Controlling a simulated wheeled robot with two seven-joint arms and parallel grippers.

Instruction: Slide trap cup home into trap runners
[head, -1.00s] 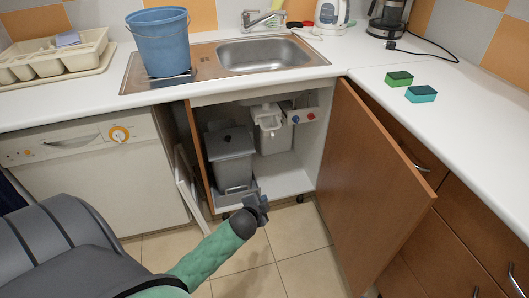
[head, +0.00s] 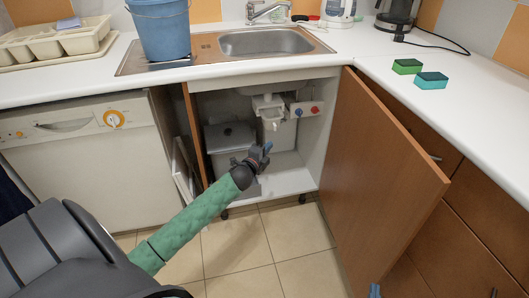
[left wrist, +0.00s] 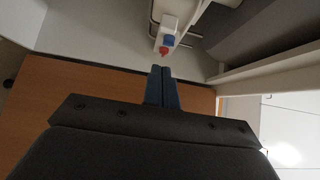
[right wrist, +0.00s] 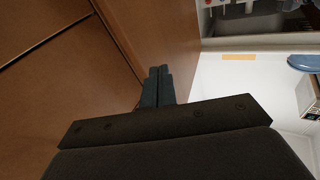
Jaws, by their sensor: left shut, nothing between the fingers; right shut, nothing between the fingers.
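A white trap piece (head: 268,103), which looks like the trap cup, is under the sink at the upper middle of the open cabinet. The runners cannot be told apart from it at this size. My left gripper (head: 263,150) is shut and empty, below and in front of the trap piece, apart from it. Its closed fingertips (left wrist: 162,75) show in the left wrist view, where the cup is not clear. My right gripper (head: 374,290) shows only as blue fingertips at the bottom edge. In the right wrist view its fingers (right wrist: 158,78) are shut and empty.
The open cabinet door (head: 385,180) stands to the right. A grey bin (head: 228,137) is in the cabinet's left half. A valve box with red and blue knobs (head: 305,109) is on the back right. A blue bucket (head: 161,30) and sponges (head: 431,80) are on the counter.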

